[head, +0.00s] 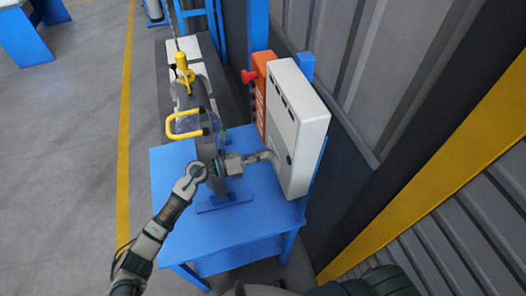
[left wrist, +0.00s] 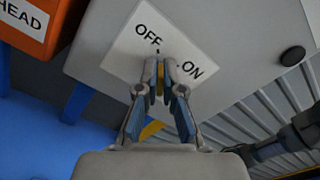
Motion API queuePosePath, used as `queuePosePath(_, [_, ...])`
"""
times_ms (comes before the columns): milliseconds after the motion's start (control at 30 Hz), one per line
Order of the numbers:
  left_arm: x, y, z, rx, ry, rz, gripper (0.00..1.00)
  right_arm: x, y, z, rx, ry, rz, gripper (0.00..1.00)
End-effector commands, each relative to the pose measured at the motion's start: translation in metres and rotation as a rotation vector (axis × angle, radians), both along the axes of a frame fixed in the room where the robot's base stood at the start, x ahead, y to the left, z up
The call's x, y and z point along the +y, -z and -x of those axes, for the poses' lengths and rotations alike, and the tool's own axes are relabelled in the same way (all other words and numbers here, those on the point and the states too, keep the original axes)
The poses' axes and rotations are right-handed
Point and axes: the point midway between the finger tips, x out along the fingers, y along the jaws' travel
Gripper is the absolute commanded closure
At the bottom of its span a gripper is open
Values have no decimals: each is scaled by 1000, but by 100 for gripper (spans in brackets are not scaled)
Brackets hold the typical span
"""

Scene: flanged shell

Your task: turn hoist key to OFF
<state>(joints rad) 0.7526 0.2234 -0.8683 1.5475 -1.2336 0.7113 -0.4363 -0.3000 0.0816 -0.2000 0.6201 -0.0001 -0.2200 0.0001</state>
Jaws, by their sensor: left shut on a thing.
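The grey-white control box (head: 307,120) stands upright at the right of the blue table. Its face (left wrist: 235,35) fills the top of the left wrist view, with a white label (left wrist: 131,44) reading OFF on the left and ON on the right. My left gripper (head: 269,155) reaches the lower front of the box. In the left wrist view its fingertips (left wrist: 160,68) are together over the label, between the two words. It is shut on the hoist key, which the fingers mostly hide. I cannot tell the key's exact angle. My right gripper is not in view.
An orange panel (head: 261,92) with a red knob (head: 249,76) adjoins the box. A corrugated wall (head: 375,60) is behind the box.

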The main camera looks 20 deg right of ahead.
Motion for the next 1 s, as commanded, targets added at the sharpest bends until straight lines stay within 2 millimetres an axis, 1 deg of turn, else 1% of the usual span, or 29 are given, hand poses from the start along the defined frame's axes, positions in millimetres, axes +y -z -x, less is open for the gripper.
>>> queuePosePath(33, [0,-5,-2,22,-6,5,100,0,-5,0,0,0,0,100])
queuePosePath(300, [1,-4,-3,111,-7,10,100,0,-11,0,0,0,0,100])
queuePosePath(833, [1,-3,-4,130,-8,12,100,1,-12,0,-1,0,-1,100])
queuePosePath(867, [1,-3,-4,129,-9,12,87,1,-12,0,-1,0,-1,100])
queuePosePath(900, [1,-3,-4,129,-9,12,77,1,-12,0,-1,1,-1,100])
queuePosePath(933, [1,-3,-4,129,-8,12,69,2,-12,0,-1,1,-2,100])
queuePosePath(1000, [1,-3,-3,130,-6,11,69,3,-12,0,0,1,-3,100])
